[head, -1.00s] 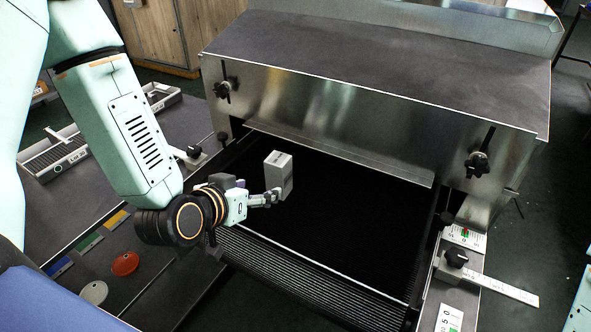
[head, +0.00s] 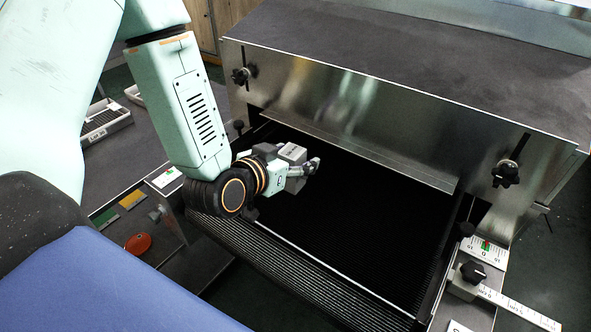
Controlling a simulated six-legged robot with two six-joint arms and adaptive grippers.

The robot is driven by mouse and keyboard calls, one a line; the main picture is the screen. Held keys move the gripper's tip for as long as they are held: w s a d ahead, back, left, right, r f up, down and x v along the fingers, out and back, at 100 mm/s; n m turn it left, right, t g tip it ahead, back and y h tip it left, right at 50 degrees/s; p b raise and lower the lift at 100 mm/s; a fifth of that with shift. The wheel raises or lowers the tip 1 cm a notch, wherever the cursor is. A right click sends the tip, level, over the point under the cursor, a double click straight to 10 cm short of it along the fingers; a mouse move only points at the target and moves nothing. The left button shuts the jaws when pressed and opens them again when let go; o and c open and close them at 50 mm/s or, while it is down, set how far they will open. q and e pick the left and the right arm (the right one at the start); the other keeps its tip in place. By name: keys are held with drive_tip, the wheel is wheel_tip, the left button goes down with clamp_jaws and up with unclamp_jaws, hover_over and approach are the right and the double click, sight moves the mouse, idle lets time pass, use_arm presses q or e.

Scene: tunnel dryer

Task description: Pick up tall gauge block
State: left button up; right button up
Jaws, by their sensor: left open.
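The tall gauge block (head: 292,152) is a light grey upright block on the black mesh belt (head: 360,220), near the belt's left side by the dryer mouth. Its top shows, but my left gripper hides much of its lower part. My left gripper (head: 309,168) is open, with its fingers pointing right across the block's front. Whether the block is between the fingers or just behind them I cannot tell. My right gripper is out of view.
The steel dryer hood (head: 350,105) stands behind the belt, with a black knob (head: 506,173) on its right. A ruler slide (head: 515,303) is at lower right. A slotted tray (head: 103,121) lies at left. The belt right of the block is clear.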

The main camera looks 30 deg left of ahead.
use_arm(q)
drive_tip(key=w+f, duration=0.1)
drive_tip(key=w+f+b, duration=0.1)
drive_tip(key=w, duration=0.1)
drive_tip(key=shift+a+f, duration=0.2)
drive_tip(key=shift+w+d, duration=0.15)
drive_tip(key=shift+w, duration=0.2)
drive_tip(key=shift+d, duration=0.15)
drive_tip(key=shift+a, duration=0.2)
drive_tip(key=c, duration=0.5)
drive_tip(key=shift+d, duration=0.15)
drive_tip(key=c, duration=0.4)
clamp_jaws()
drive_tip(key=shift+r, duration=0.1)
